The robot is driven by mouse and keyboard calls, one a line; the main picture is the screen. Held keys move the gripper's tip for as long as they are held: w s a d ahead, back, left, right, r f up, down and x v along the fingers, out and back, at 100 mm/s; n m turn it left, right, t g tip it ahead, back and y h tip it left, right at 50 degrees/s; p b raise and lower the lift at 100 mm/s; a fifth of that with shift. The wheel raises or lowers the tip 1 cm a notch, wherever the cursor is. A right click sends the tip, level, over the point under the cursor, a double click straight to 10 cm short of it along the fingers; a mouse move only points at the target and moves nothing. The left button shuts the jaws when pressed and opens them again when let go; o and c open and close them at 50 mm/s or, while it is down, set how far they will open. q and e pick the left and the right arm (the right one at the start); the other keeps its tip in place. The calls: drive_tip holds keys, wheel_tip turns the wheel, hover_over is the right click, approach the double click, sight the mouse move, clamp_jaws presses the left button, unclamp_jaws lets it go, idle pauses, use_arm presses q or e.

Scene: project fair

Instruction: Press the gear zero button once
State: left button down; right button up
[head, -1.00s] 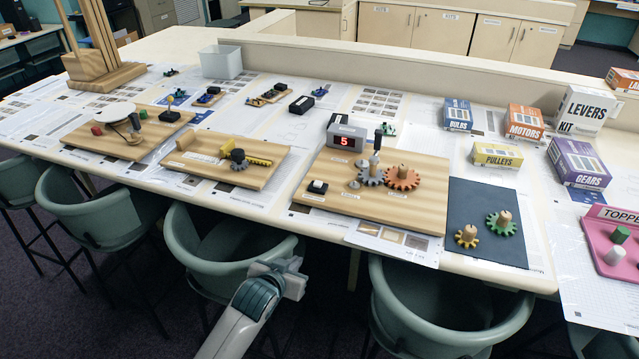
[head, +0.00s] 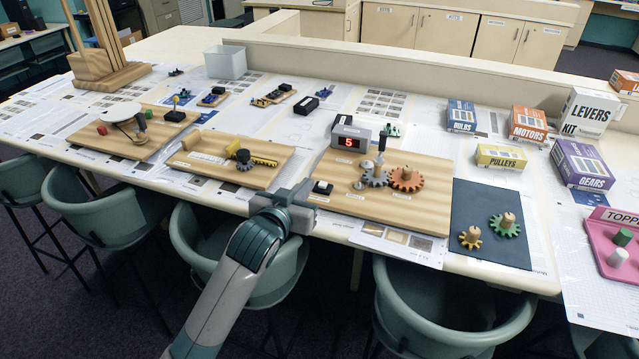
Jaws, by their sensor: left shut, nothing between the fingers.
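The gear board (head: 430,215) is a wooden board holding a grey gear (head: 375,177), an orange gear (head: 405,179) and a counter box with a red display (head: 350,141) that reads 5. A small black button on a light base (head: 322,187) sits at the board's left front; I take it for the zero button. My left gripper (head: 304,188) is shut and empty, just left of the button at the board's left edge. A gap to the button seems to show, but its height over the table is hard to tell. My right gripper is out of view.
A wooden board with a yellow rack (head: 262,160) lies to the left. A dark mat (head: 488,250) with a yellow and a green gear lies to the right. Kit boxes (head: 528,123) stand at the back right. Green chairs (head: 425,310) line the front edge.

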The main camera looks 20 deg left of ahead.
use_arm(q)
drive_tip(key=shift+w, duration=0.1)
drive_tip(key=p, duration=0.3)
hover_over(323, 185)
drive_tip(key=s, duration=0.2)
drive_tip(key=shift+a+f, duration=0.2)
drive_tip(key=shift+f, duration=1)
wheel_tip(323, 185, down, 3)
drive_tip(key=shift+s+r, duration=0.1)
drive_tip(key=shift+r, duration=0.1)
drive_tip(key=shift+f+p, duration=0.35)
drive_tip(key=shift+f, duration=0.4)
